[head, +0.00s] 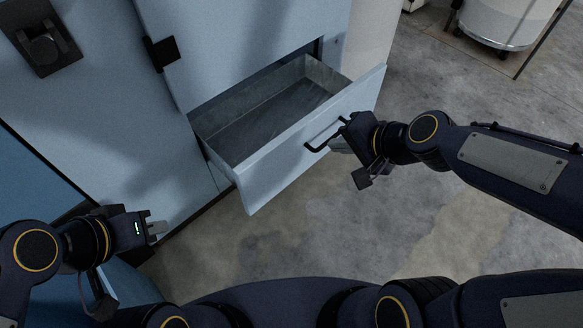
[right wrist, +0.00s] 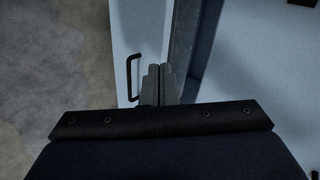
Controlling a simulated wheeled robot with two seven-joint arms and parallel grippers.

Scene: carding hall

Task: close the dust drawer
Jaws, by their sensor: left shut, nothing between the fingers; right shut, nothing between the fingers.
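The dust drawer (head: 262,177) is pulled out of a pale blue machine cabinet, and its grey metal inside looks empty. Its front panel carries a black bar handle (head: 322,138). My right gripper (head: 335,144) is shut and empty, at the outer face of the panel by the handle; I cannot tell whether it touches. In the right wrist view its closed fingers (right wrist: 160,82) lie over the drawer front (right wrist: 140,40), to the right of the handle (right wrist: 132,78). My left gripper (head: 158,230) is shut and empty at the lower left, near the cabinet, away from the drawer.
The cabinet (head: 120,110) fills the left, with a black latch (head: 42,42) and a black hinge or catch (head: 161,53) on it. A white wheeled bin (head: 500,22) stands at the back right. The concrete floor (head: 330,240) before the drawer is clear.

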